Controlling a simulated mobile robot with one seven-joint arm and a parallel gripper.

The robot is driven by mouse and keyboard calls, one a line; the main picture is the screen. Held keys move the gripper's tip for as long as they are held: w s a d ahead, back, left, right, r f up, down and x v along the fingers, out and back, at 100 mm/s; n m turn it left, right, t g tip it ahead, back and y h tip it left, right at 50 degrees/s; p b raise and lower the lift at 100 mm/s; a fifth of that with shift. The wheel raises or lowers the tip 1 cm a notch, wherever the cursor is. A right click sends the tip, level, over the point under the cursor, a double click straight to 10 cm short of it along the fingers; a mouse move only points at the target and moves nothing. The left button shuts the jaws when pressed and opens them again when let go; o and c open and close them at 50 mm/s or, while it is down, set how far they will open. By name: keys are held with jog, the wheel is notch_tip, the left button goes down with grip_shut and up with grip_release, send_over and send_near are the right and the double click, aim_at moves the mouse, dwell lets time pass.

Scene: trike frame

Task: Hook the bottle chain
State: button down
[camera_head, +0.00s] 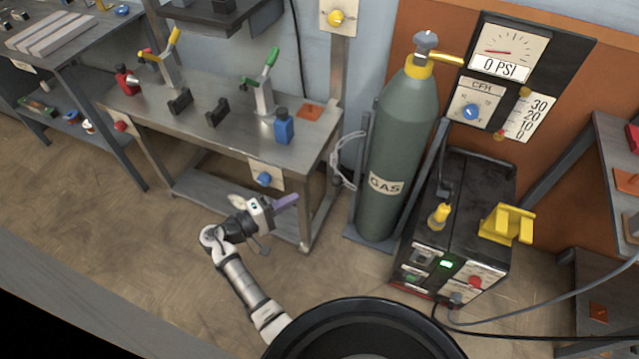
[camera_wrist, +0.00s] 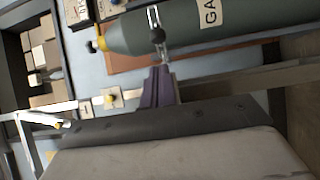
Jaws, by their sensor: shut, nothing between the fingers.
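The green gas bottle (camera_head: 400,140) with a yellow collar stands upright in a dark rack, its "GAS" label facing out. A pale chain (camera_head: 340,160) hangs in a loose loop at the rack's left side. In the wrist view the bottle (camera_wrist: 185,30) lies across the top of the picture, and metal chain links (camera_wrist: 153,18) show in front of it. My gripper (camera_head: 296,198) has purple fingers and is left of the rack, apart from the chain. In the wrist view my gripper (camera_wrist: 162,72) is shut and empty, its tips below the links in the picture. The chain's fastening point cannot be made out.
A steel workbench (camera_head: 215,120) with clamps and a blue container (camera_head: 284,127) stands behind and left of my gripper. A black welding machine (camera_head: 455,230) stands right of the bottle. A gauge panel (camera_head: 510,70) is on the wall. Floor is open at the left.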

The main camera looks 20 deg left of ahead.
jog(key=p+x, duration=0.2)
jog(key=x, duration=0.8)
jog(key=shift+d, duration=0.1)
